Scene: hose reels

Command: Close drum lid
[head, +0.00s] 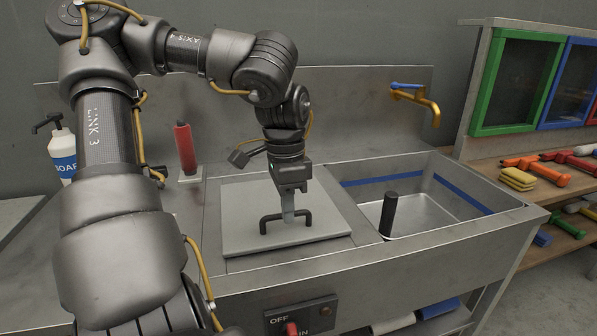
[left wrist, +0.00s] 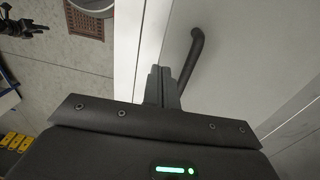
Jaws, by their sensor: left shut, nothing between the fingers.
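The grey square lid (head: 250,232) appears to lie flat on the steel counter, left of the sink basin. Its black bar handle (head: 309,218) stands up from the middle; part of it also shows in the left wrist view (left wrist: 190,62). My left gripper (head: 289,216) points down at the handle with its fingers shut and nothing between them. In the left wrist view its fingertips (left wrist: 165,85) are together, close beside the handle; I cannot tell whether they touch it. What is under the lid is hidden. My right gripper is not clearly visible.
The open basin (head: 435,211) holds an upright black cylinder (head: 388,214) under a brass tap (head: 415,98). A red bottle (head: 185,147) and a soap bottle (head: 62,148) stand behind left. A red switch (head: 292,329) is on the front panel. Shelves (head: 480,163) with sponges and tools stand right.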

